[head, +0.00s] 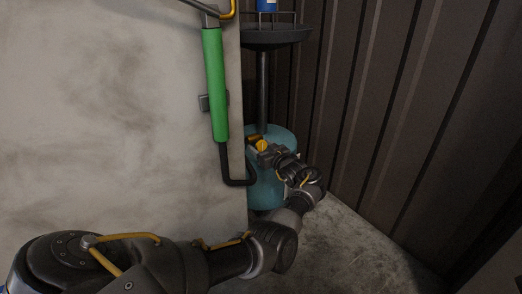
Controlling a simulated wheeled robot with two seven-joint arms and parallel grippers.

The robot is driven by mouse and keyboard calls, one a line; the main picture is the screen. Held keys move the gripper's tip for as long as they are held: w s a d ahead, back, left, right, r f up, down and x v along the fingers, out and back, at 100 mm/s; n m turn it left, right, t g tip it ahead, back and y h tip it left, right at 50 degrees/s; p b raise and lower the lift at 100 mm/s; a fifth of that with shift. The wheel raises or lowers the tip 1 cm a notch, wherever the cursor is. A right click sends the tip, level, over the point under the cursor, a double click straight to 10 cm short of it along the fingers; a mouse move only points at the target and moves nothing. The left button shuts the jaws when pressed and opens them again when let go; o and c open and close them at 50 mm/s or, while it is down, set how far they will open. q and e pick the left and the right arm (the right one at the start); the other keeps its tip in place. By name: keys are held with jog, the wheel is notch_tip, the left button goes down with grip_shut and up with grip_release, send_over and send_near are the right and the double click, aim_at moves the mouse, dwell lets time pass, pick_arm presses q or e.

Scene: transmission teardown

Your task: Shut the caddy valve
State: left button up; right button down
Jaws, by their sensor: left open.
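The caddy is a teal tank (284,140) on the floor, with a dark post rising to a wide black pan (276,36). A small yellow valve handle (262,145) shows at the tank's upper left side. My left gripper (261,154) is right at the valve, its fingers open around or beside the handle. I cannot tell whether they touch it. The wrist and fingers hide part of the tank and the valve's lower side. My right gripper is not in view.
A stained pale panel (110,110) fills the left, with a green-sleeved bar (215,85) along its edge and a dark bent pipe (238,182) below. A dark ribbed wall (400,110) stands close on the right. Bare concrete floor (350,255) lies in front.

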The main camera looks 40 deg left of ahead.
pick_arm(q)
jog(key=shift+a, duration=0.1)
jog(key=c, duration=1)
jog(key=shift+o, duration=0.2)
jog(key=shift+r, duration=0.1)
